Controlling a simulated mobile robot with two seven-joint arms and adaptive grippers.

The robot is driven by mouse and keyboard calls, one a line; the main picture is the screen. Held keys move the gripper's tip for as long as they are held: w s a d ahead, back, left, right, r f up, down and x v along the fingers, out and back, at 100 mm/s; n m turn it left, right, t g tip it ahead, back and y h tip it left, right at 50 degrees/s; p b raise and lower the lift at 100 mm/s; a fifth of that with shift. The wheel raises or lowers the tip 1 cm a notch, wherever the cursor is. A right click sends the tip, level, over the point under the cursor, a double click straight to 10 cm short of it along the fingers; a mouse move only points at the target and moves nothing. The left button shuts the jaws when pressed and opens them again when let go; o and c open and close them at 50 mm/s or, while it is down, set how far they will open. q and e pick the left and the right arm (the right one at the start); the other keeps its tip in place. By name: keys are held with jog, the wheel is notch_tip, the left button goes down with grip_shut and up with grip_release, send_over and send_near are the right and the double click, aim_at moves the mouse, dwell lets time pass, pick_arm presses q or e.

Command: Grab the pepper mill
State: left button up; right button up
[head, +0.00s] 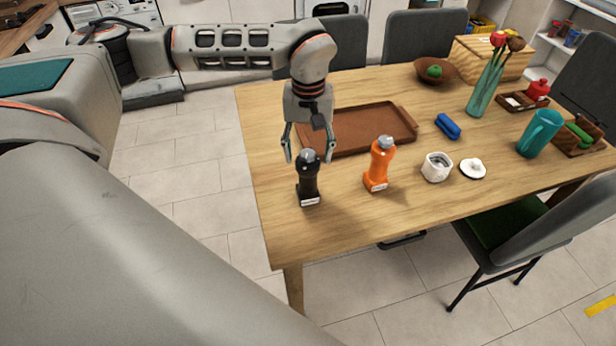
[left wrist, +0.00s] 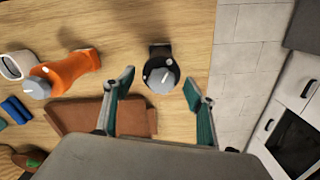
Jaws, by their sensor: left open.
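The black pepper mill (head: 309,184) stands upright near the left front edge of the table, with a grey knob on top and a small white label low on its side. In the left wrist view the pepper mill (left wrist: 160,72) is seen from above. My left gripper (head: 309,152) points down over it, fingers apart. In the left wrist view the mill's top shows between the fingertips of my left gripper (left wrist: 158,79); I see no contact. My right gripper is not in view.
An orange bottle-like mill (head: 379,165) stands just right of the black one. A brown tray (head: 365,128) lies behind. A white pot (head: 436,167), its lid (head: 473,169) and a blue object (head: 447,126) are further right. Bare table (head: 262,150) lies to the left.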

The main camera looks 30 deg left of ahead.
aim_at(308, 173)
pick_arm(q)
jog(key=shift+s+d+f, duration=0.1)
jog(key=shift+s+f, duration=0.05)
jog(key=shift+f, duration=0.3)
jog(key=shift+s+d+f, duration=0.1)
jog(key=shift+f, duration=0.35)
jog(key=shift+a+f, duration=0.15)
jog(key=shift+f, duration=2.6)
jog(key=c, duration=1.3)
